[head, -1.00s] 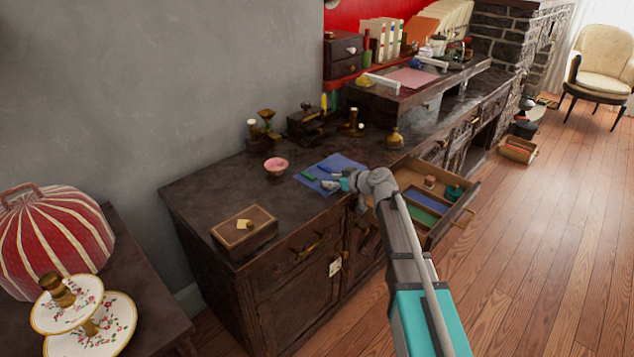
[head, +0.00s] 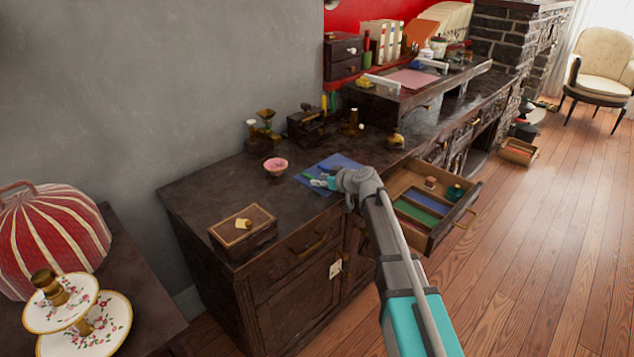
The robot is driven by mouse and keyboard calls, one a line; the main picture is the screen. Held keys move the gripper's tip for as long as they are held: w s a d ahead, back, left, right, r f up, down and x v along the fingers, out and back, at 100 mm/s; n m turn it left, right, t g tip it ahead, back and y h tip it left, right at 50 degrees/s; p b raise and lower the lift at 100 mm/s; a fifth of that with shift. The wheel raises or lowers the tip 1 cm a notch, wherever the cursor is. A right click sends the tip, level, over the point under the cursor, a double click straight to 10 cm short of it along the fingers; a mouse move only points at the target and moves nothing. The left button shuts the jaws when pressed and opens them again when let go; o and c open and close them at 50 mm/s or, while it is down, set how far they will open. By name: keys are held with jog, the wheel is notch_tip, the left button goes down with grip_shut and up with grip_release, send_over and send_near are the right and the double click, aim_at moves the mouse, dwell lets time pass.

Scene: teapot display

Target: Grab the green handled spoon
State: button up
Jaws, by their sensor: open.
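A blue cloth (head: 346,161) lies on the dark wooden cabinet top. A small green handle (head: 307,175), which looks like the spoon's, lies on the cloth's left part. The rest of the spoon is too small or hidden behind my gripper to make out. My gripper (head: 318,182) is over the front left part of the cloth, just right of and close to the green handle. It is open, and I see nothing held in it. Whether it touches the cloth or handle cannot be told.
A pink bowl (head: 276,166) stands left of the cloth, and a wooden box (head: 243,226) nearer the front left corner. An open drawer (head: 425,207) with coloured compartments juts out right of my arm. Brass items, including a bell-shaped one (head: 395,140), stand behind.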

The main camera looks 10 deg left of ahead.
grip_shut()
jog(key=shift+r, duration=0.15)
dwell(0.5)
jog(key=shift+r+p, duration=0.9)
jog(key=shift+p, duration=0.15)
jog(key=s+d+r+p, duration=0.2)
jog(key=s+r+p, duration=0.3)
jog(key=s, duration=0.1)
jog(key=s+d+r+p, duration=0.2)
jog(key=s+r+p, duration=0.4)
jog(key=s, duration=0.1)
jog(key=shift+s+d, duration=0.15)
jog(key=shift+d, duration=0.2)
